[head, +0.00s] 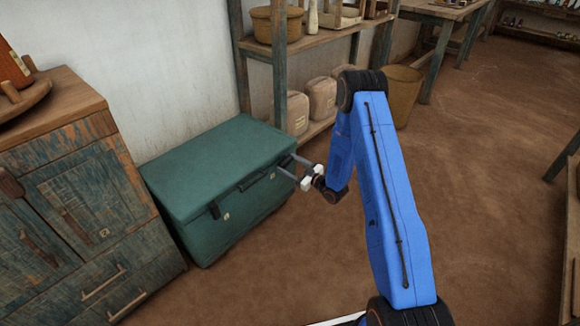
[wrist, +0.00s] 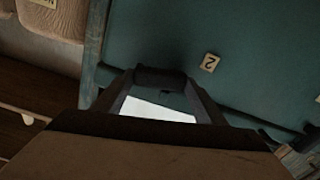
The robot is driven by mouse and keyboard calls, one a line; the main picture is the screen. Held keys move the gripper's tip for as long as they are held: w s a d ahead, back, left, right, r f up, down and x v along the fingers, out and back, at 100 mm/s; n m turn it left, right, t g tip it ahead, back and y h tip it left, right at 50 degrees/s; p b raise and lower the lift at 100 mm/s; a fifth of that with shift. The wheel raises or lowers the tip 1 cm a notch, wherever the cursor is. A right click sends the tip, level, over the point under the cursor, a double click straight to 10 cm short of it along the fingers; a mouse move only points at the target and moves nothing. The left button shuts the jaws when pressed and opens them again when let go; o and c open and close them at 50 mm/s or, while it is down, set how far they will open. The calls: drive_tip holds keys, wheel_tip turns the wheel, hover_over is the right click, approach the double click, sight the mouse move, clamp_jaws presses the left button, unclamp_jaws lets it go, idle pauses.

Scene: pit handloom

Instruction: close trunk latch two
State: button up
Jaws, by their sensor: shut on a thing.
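The green trunk (head: 215,160) stands on the floor with its lid down. Latch two is the dark latch (wrist: 160,77) between my fingertips in the wrist view, beside a small tag marked 2 (wrist: 209,63) on the trunk's green face. My gripper (head: 289,167) is at the right end of the trunk's front, just below the lid edge. It is shut on the latch, and its fingers hide much of it in the head view. The other latch (head: 214,209) hangs at the left of the front, with a tag beside it. A dark handle (head: 256,179) lies between them.
A worn wooden cabinet (head: 90,200) stands close to the left of the trunk. A wooden shelf (head: 315,45) with baskets and jugs is behind and right of it. The brown floor (head: 260,275) before the trunk is clear.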

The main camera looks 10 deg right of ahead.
drive_tip(key=n, duration=0.4)
drive_tip(key=shift+s+a+r+n, duration=0.2)
drive_tip(key=shift+r+n, duration=0.1)
drive_tip(key=shift+r, duration=0.05)
drive_tip(key=n, duration=0.3)
drive_tip(key=shift+s+a+r+n, duration=0.15)
drive_tip(key=shift+a+r+n, duration=0.05)
drive_tip(key=shift+n, duration=0.1)
drive_tip(key=shift+s+a+n, duration=0.15)
drive_tip(key=shift+n, duration=1)
drive_tip(key=shift+s+a+n, duration=0.1)
drive_tip(key=shift+a+n, duration=0.1)
drive_tip(key=shift+n, duration=1)
drive_tip(key=shift+s+a+n, duration=0.15)
drive_tip(key=shift+n, duration=1)
drive_tip(key=o, duration=1.1)
drive_tip(key=shift+r, duration=0.1)
drive_tip(key=shift+s, duration=0.1)
drive_tip(key=v, duration=1.7)
drive_tip(key=shift+d, duration=0.1)
